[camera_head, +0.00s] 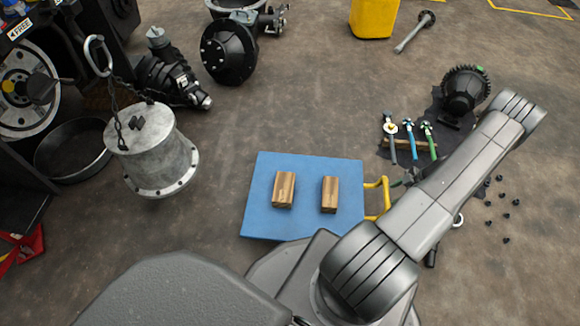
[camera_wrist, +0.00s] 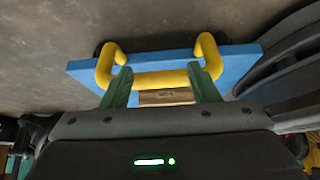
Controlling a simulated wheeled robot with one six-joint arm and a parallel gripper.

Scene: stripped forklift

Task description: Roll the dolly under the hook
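The dolly (camera_head: 262,210) is a flat blue platform at the middle of the head view, with two wooden blocks (camera_head: 284,189) (camera_head: 329,194) on top. Its yellow handle (camera_head: 384,186) sticks out to the right. In the wrist view the handle (camera_wrist: 160,79) crosses in front of my gripper (camera_wrist: 160,72). The green fingers are wide apart at the handle bar; whether they touch it I cannot tell. In the head view my arm hides most of the gripper. A pale metal ring or hook (camera_head: 97,56) is at the upper left, with chains running down to a grey flanged cylinder (camera_head: 152,150).
Open floor lies between the cylinder and the dolly. Black machine parts (camera_head: 229,56) stand behind. Tools (camera_head: 408,135) and a black gear (camera_head: 465,91) lie on a dark mat to the right, with several small bolts (camera_head: 505,205) nearby. A yellow bin (camera_head: 374,17) stands at the back.

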